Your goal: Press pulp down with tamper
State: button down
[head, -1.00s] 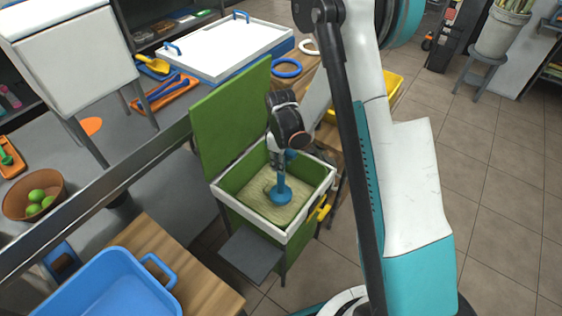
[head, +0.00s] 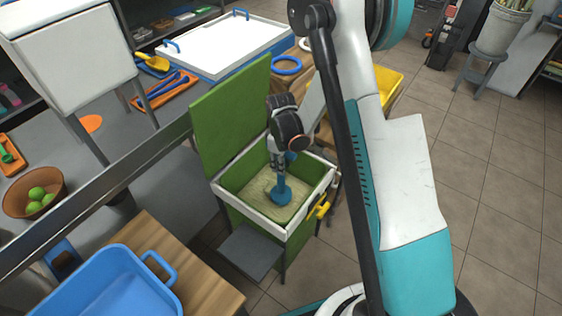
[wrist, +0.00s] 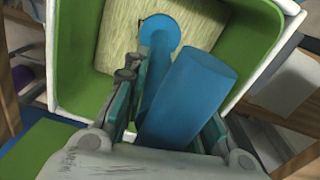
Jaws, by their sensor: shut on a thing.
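The blue tamper (head: 281,193) is held by my gripper (head: 277,158) inside the green press box (head: 228,178). Its round foot points down over the pale fibrous pulp (head: 256,193); I cannot tell whether it touches. In the wrist view, the tamper's thick blue handle (wrist: 195,95) sits between the fingers of my gripper (wrist: 170,105), which is shut on it. The tamper's foot (wrist: 160,33) shows beyond, over the pulp (wrist: 118,38). The pulp fills the box floor as a flat mat. Part of it is hidden by the tamper.
The press's green lid (head: 230,115) stands open at the back left. A yellow handle (head: 318,207) is on the box's right side, and a grey chute (head: 250,250) juts from the front. A blue tub (head: 115,270) stands on a wooden table at lower left.

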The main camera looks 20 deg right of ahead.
jog(key=shift+f, duration=2)
jog(key=shift+r, duration=0.1)
notch_tip(320, 180, up, 22)
jog(key=p, duration=1.1)
jog(key=shift+p, duration=0.4)
dwell(0.5)
dwell(0.4)
